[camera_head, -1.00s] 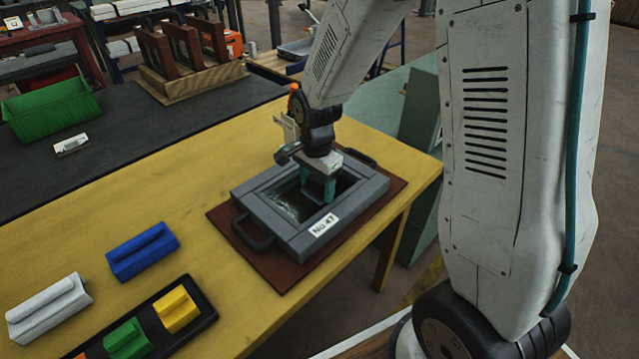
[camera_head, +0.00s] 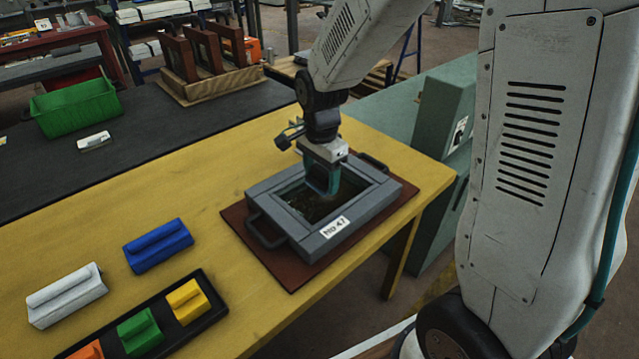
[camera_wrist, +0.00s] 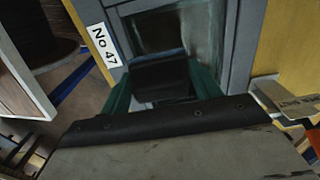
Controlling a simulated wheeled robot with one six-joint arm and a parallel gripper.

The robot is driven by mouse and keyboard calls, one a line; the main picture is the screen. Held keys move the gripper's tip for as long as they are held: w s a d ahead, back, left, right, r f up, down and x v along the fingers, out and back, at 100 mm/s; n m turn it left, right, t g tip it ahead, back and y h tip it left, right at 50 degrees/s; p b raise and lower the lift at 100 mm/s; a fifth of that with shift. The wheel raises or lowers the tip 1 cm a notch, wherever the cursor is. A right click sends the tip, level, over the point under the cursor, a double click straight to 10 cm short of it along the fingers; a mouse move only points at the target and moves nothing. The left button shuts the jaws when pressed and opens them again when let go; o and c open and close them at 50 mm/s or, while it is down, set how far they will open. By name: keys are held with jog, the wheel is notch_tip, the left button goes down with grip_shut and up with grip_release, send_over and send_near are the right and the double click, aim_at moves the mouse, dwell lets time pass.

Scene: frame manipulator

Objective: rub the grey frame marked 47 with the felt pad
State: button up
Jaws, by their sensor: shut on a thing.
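The grey frame marked No 47 (camera_head: 365,206) lies flat on a brown mat (camera_head: 291,276) on the yellow table, with a dark handle at each end. Its inner panel is dark with uneven brownish patches. My gripper (camera_head: 322,184) points down inside the frame's opening, its teal fingers shut on a dark pad. In the wrist view the pad (camera_wrist: 160,78) sits between the fingers, over the panel and near the labelled side. The pad's underside is hidden, so I cannot tell whether it touches the panel. The label (camera_wrist: 103,45) also shows there.
A white block (camera_head: 66,295) and a blue block (camera_head: 158,246) lie on the table at left. A black tray (camera_head: 215,312) holds yellow, green and orange blocks. A green bin (camera_head: 76,108) and a rack of brown frames (camera_head: 207,55) stand behind. A green cabinet (camera_head: 445,115) is at right.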

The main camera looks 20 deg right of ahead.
jog(key=shift+r, duration=1.15)
